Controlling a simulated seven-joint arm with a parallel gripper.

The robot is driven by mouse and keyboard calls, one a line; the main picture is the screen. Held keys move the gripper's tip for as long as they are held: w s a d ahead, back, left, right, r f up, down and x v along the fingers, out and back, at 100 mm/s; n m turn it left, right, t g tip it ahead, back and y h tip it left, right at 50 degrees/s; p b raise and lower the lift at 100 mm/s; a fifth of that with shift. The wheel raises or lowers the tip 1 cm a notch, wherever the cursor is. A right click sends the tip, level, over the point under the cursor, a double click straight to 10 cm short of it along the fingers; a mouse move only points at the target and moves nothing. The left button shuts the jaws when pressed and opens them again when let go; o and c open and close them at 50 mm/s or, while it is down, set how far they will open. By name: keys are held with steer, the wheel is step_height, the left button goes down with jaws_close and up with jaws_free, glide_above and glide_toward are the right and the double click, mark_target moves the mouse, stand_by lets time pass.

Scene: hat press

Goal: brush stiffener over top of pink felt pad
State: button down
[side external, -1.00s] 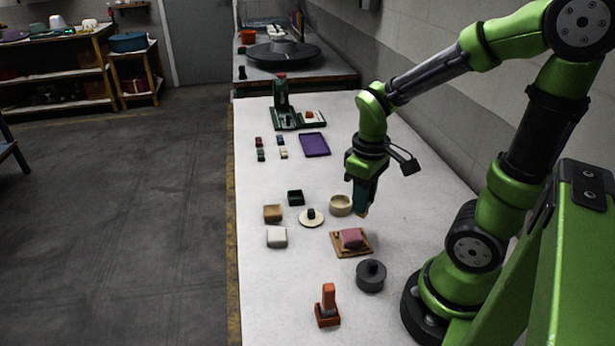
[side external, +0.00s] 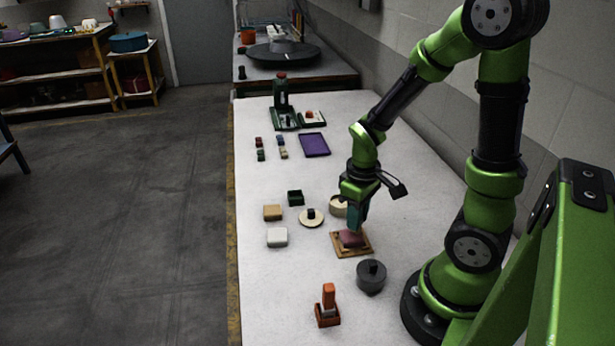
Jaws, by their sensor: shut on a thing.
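The pink felt pad (side external: 350,240) lies on a brown wooden board (side external: 340,251) on the white table. My gripper (side external: 355,222) points down right over the back of the pad. It is shut on a brush, of which only a small part shows below the fingers. The brush tip is at or just above the pad's top; I cannot tell if it touches. A round cream bowl (side external: 336,206) stands just behind the board, partly hidden by my gripper.
A dark grey round lidded pot (side external: 371,277) stands in front right of the board. An orange stamp-like tool (side external: 328,306) is nearer. To the left are a white block (side external: 277,237), a tan block (side external: 272,212), a dark green box (side external: 295,197) and a cream disc (side external: 311,217) with a dark knob.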

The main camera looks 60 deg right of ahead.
steer(key=shift+w+d+f, duration=0.2)
steer(key=shift+w+d, duration=0.15)
steer(key=shift+s+a+r, duration=0.15)
steer(key=shift+s+a, duration=0.05)
steer(key=shift+a, duration=0.05)
steer(key=shift+s+a, duration=0.8)
steer(key=shift+a, duration=0.3)
steer(key=shift+w+a, duration=0.5)
steer(key=shift+w, duration=0.05)
steer(key=shift+w+d, duration=0.1)
steer(key=shift+w, duration=0.2)
steer(key=shift+w+d, duration=0.95)
steer(key=shift+d, duration=0.05)
steer(key=shift+s+a, duration=1.15)
steer(key=shift+a, duration=0.05)
step_height(320, 180, up, 8)
steer(key=shift+s+d, duration=0.1)
steer(key=shift+d, duration=0.05)
